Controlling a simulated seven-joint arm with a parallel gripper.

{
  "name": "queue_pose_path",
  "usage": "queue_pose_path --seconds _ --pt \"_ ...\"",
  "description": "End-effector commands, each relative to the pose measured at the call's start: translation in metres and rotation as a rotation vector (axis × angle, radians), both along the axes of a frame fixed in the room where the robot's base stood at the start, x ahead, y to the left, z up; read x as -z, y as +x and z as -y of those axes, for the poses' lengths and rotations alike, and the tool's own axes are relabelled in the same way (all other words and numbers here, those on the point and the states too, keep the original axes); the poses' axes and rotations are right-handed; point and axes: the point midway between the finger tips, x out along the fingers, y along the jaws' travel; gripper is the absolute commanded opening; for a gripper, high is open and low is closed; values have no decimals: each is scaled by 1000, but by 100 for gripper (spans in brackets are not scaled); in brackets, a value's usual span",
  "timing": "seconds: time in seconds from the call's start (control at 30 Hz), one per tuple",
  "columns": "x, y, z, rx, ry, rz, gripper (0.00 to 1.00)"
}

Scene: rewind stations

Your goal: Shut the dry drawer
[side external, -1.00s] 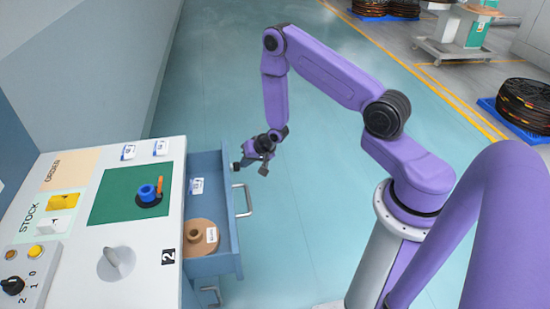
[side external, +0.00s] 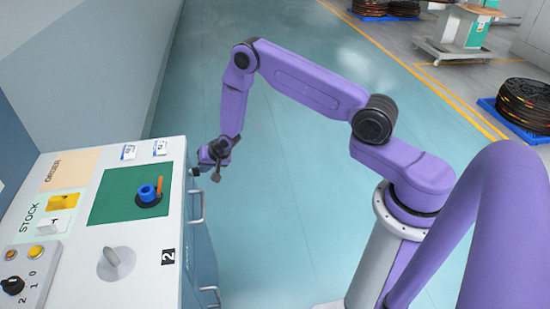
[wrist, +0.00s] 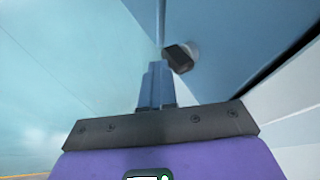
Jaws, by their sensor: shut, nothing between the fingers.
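The drawer (side external: 188,242) under the worktop is pushed in, its front about flush with the cabinet face. Its metal handle (side external: 197,207) shows on that front. I cannot read a name on it from here, and its inside is hidden. My gripper (side external: 205,174) is shut and empty at the drawer's front, near the far end of the handle. In the wrist view my gripper (wrist: 157,85) points toward a pale blue face, with a small dark block (wrist: 178,57) close by its tip. I cannot tell whether it touches the front.
A lower handle (side external: 211,297) sits below on the cabinet. The floor in front of the cabinet is clear.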

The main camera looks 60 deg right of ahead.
Motion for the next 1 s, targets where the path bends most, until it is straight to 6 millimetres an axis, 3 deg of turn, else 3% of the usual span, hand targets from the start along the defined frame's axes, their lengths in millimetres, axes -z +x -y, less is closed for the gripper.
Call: queue_pose_path --seconds 0.37,0.67,1.0 --pt "-3 3 -5 -13 2 18 0" --pt "-3 -31 30 -1 0 5 0" --pt "-49 -64 32 -1 0 4 0"
